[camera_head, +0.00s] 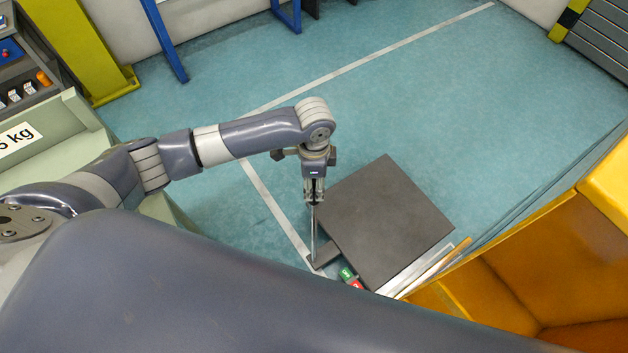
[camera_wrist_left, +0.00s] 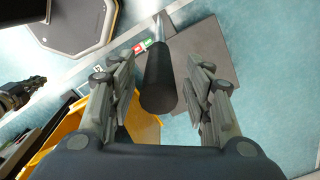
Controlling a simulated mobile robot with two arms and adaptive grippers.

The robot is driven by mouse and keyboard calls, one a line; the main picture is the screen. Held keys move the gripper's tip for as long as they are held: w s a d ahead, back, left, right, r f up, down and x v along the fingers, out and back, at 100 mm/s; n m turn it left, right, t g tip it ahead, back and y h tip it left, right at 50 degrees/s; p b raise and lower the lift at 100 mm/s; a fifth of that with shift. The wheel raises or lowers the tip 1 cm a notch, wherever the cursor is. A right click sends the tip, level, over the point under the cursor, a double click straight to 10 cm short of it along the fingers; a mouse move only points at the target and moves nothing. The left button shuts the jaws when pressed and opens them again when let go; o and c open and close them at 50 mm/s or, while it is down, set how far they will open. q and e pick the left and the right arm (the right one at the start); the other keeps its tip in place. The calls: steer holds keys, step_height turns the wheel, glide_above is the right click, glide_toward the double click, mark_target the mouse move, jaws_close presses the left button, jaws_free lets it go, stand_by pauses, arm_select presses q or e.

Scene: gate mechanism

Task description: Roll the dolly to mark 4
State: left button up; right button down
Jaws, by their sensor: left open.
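The dolly (camera_head: 385,220) is a flat dark grey platform on the blue-green floor, and part of it shows in the left wrist view (camera_wrist_left: 208,48). A thin metal rod (camera_head: 313,235) rises from a small dark block at its near left corner. The rod ends in a black grip (camera_wrist_left: 160,80). My left gripper (camera_head: 314,200) is above that corner at the top of the rod. In the left wrist view its open fingers (camera_wrist_left: 158,84) stand on either side of the grip, with gaps visible. A dark jointed part at that view's left edge may be my right gripper; its jaws are unclear.
Green and red markers (camera_head: 351,278) lie by the dolly's near edge; I cannot read a mark 4. A yellow structure (camera_head: 520,285) stands close on the right. White lines (camera_head: 370,58) cross the floor. The floor beyond the dolly is clear. A pale green cabinet (camera_head: 60,130) stands left.

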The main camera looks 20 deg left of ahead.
arm_select(q)
steer(key=shift+s+f, duration=0.1)
steer(key=shift+f, duration=0.55)
jaws_close()
arm_select(e)
steer(key=shift+w+r, duration=0.1)
steer(key=shift+w, duration=0.35)
arm_select(q)
steer(key=shift+d, duration=0.1)
